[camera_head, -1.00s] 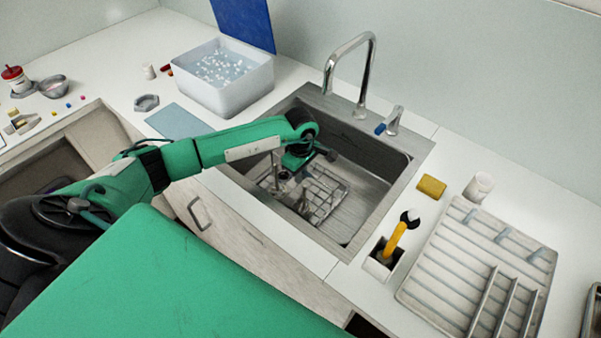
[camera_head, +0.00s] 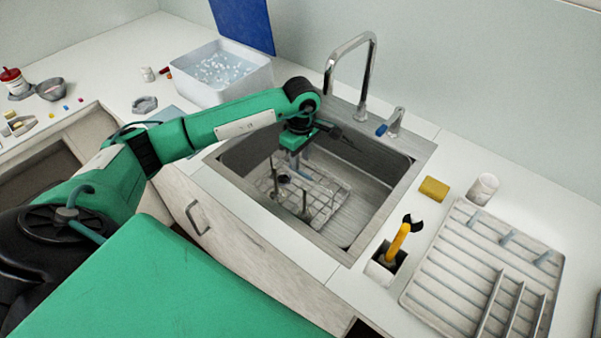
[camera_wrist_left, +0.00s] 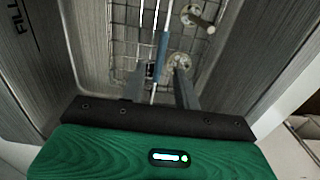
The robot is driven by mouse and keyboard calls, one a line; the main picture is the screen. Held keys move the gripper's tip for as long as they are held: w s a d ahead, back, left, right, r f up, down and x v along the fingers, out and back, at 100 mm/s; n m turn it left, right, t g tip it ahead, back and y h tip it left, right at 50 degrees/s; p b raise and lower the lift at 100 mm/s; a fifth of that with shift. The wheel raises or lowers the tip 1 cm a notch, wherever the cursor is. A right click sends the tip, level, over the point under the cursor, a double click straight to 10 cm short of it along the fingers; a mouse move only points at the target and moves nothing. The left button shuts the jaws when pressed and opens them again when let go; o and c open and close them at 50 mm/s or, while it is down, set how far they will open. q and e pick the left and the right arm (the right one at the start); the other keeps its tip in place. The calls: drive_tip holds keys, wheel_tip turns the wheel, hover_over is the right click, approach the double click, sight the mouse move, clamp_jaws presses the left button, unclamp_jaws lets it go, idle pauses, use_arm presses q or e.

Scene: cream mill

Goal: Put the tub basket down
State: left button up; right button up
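The tub basket (camera_head: 325,205), a wire basket with a blue grip bar, stands in the sink (camera_head: 375,185). A few metal parts show in it. In the left wrist view its wire mesh (camera_wrist_left: 125,45) and blue bar (camera_wrist_left: 162,48) lie ahead of my fingers. My left gripper (camera_head: 296,160) is over the basket's back left part. Its two fingers (camera_wrist_left: 160,88) stand apart on either side of the bar's line, with a gap visible between them, and look open. The gripper partly hides the basket in the head view. My right gripper is not in view.
A faucet (camera_head: 370,65) rises behind the sink. A white tub (camera_head: 225,85) of water with a blue lid (camera_head: 243,25) stands left. A drying rack (camera_head: 450,285), yellow sponge (camera_head: 434,189), white cup (camera_head: 483,188) and holder with a yellow-handled tool (camera_head: 397,243) are right.

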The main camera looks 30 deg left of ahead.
use_arm(q)
wheel_tip(320, 180, up, 3)
drive_tip(key=shift+f, duration=0.15)
drive_tip(key=shift+r+b, duration=0.3)
drive_tip(key=shift+r, duration=0.3)
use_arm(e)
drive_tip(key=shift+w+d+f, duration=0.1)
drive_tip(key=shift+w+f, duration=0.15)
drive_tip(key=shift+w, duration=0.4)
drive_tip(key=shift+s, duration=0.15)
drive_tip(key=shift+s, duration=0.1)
